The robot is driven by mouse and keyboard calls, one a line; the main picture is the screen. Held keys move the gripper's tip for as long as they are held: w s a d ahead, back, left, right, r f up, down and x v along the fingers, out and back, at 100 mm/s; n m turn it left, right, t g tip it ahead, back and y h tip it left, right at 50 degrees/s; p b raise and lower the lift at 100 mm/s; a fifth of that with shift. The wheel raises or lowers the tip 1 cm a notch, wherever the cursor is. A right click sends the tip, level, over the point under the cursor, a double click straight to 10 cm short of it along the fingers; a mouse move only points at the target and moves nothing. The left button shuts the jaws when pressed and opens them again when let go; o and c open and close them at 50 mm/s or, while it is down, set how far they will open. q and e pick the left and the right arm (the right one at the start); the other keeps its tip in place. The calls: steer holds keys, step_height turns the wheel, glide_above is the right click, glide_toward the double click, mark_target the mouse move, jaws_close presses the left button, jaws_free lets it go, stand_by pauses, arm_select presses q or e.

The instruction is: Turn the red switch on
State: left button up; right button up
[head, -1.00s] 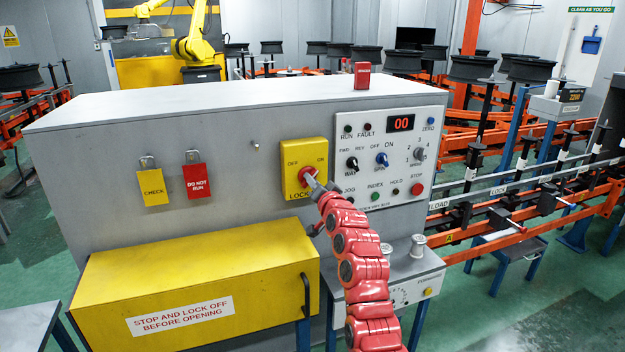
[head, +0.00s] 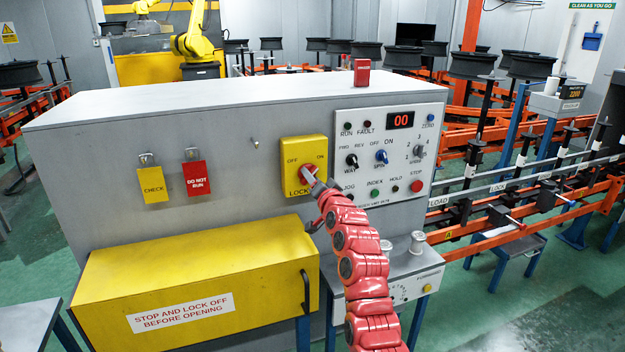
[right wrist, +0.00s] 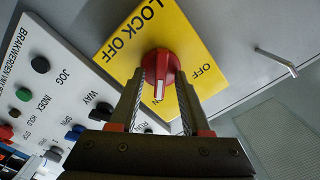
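The red switch (head: 306,172) is a rotary knob on a yellow plate (head: 291,150) marked OFF, ON and LOCK OFF, on the front of the grey cabinet. My right gripper (head: 313,182) is at the knob. In the right wrist view the fingers of my right gripper (right wrist: 163,95) stand on either side of the red switch (right wrist: 163,66), with small gaps beside its handle. The handle's white mark points down in that view, away from the OFF label. My left gripper is not in view.
Right of the plate is a control panel (head: 346,125) with knobs, buttons and a red 00 display. Yellow and red tags (head: 196,179) hang at the left. A yellow box (head: 205,260) juts out below. A metal peg (right wrist: 277,62) sticks out near the plate.

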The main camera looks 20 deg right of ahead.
steer(key=s+b, duration=0.4)
steer(key=s, duration=1.3)
steer(key=shift+s+d, duration=0.2)
steer(key=shift+d, duration=0.05)
